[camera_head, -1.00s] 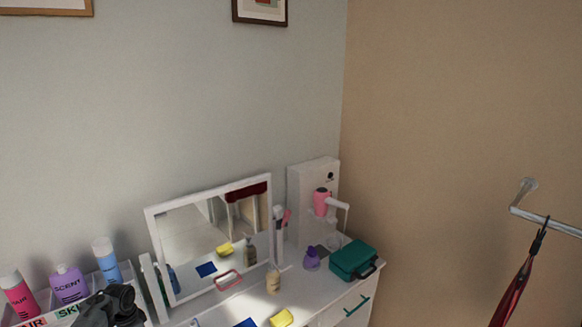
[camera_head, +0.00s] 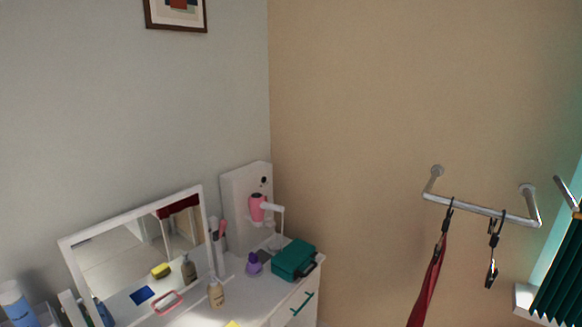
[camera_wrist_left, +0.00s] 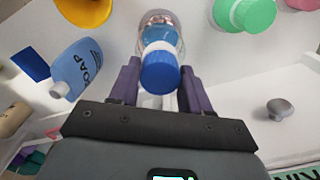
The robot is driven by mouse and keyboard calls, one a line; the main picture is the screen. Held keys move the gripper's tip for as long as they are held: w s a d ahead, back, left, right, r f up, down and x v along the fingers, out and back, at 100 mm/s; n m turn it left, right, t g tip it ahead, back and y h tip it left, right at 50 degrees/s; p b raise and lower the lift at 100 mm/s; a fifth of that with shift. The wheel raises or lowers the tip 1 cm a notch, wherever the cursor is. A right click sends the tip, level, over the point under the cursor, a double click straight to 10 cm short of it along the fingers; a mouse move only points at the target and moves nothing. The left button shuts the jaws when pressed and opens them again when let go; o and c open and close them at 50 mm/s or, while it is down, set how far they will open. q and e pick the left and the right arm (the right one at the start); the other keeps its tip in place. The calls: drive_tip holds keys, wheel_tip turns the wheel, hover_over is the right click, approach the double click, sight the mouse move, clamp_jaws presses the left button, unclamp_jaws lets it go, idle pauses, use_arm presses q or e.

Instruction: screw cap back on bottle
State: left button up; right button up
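In the left wrist view, a clear bottle with blue liquid (camera_wrist_left: 161,40) stands ahead of my left gripper (camera_wrist_left: 160,77). A blue cap (camera_wrist_left: 160,73) is in line with the bottle's near end. I cannot tell whether the cap is seated on the neck or only in front of it. My left gripper's two purple fingers are apart, one on each side of the cap. Narrow gaps show beside the cap, so the fingers do not appear closed on it. Neither gripper shows in the head view, and I cannot pick out this bottle there.
A blue soap bottle (camera_wrist_left: 77,68) lies to the left in the wrist view; a green-capped bottle (camera_wrist_left: 250,14) is at upper right. A grey knob (camera_wrist_left: 281,109) is at right. In the head view, a mirror (camera_head: 62,243), teal case (camera_head: 293,259) and hanging rail (camera_head: 480,209) show.

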use_arm(q)
drive_tip(key=c, duration=0.7)
drive_tip(key=shift+o, duration=0.2)
drive_tip(key=m, duration=0.2)
drive_tip(key=shift+f+m+b, duration=0.1)
drive_tip(key=shift+m+b, duration=0.2)
drive_tip(key=shift+m, duration=0.1)
drive_tip(key=m, duration=0.3)
drive_tip(key=shift+b, duration=0.4)
clamp_jaws()
drive_tip(key=m+b, duration=0.2)
drive_tip(key=m, duration=0.3)
drive_tip(key=shift+m, duration=0.4)
drive_tip(key=m+b, duration=0.2)
drive_tip(key=m, duration=0.2)
drive_tip(key=shift+m+b, duration=0.4)
drive_tip(key=shift+m, duration=0.4)
drive_tip(key=o, duration=1.4)
unclamp_jaws()
